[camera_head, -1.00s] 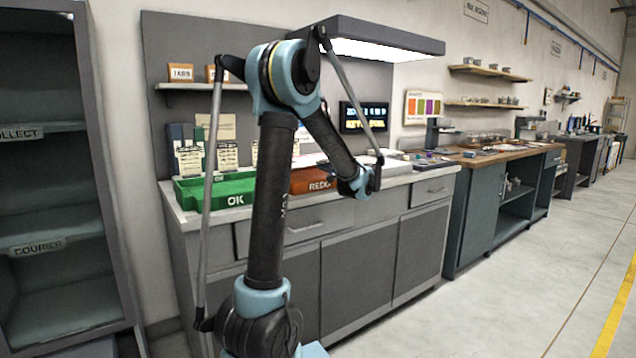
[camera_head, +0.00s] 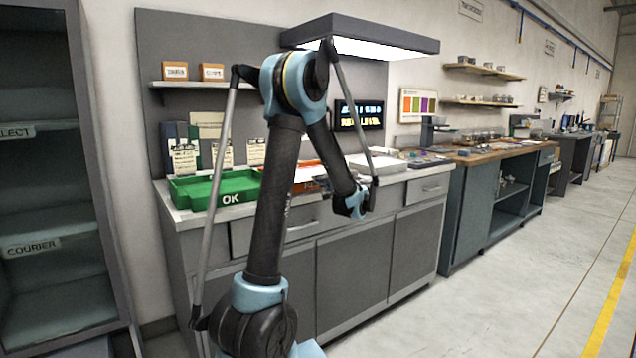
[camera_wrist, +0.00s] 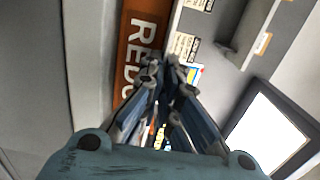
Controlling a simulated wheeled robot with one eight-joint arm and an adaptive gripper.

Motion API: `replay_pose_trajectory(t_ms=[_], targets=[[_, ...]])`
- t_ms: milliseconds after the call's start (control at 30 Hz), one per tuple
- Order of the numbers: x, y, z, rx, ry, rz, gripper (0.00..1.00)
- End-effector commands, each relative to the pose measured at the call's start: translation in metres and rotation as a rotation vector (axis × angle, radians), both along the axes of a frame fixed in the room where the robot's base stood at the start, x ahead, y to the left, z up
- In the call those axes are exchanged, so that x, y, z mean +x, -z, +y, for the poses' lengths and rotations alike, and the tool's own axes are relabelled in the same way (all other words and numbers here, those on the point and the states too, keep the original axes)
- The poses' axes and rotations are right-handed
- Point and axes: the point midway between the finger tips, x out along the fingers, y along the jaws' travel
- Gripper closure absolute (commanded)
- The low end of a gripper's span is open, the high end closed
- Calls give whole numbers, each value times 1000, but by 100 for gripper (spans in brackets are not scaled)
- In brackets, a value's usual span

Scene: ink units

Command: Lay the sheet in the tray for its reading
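A green tray marked OK (camera_head: 231,199) sits on the left of the bench top. An orange tray marked REDO (camera_head: 308,185) is right of it, partly hidden by my arm; its lettered wall shows in the wrist view (camera_wrist: 129,55). My gripper (camera_wrist: 166,78) has its blue-grey fingers close together beside that wall. A white piece with coloured patches (camera_wrist: 196,73) shows just right of the fingertips, and colour also shows between the fingers. I cannot tell whether this is the sheet, or whether it is held. In the head view my gripper (camera_head: 356,204) is at the bench's front edge, its fingers hidden.
A lit lamp hood (camera_head: 365,36) overhangs the bench. A lettered display (camera_head: 359,115) and a colour chart (camera_head: 419,105) stand behind. Printed cards (camera_head: 185,157) stand behind the green tray. A pale flat stack (camera_head: 378,163) lies right of my arm. The floor at right is clear.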

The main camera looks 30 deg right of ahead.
Motion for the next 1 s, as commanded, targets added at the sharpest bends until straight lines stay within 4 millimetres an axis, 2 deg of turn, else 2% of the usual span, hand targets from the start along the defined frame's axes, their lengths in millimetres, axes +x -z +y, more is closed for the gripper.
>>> replay_pose_trajectory(t_ms=[33, 100, 467, 567, 667, 1000], targets=[[0, 0, 0, 0, 0, 0, 88], [0, 0, 0, 0, 0, 0, 75], [1, -1, 1, 0, -1, 0, 75], [-5, -1, 0, 0, 0, 0, 75], [-17, -1, -1, 0, 0, 0, 75], [-78, -1, -9, -1, 1, 0, 75]])
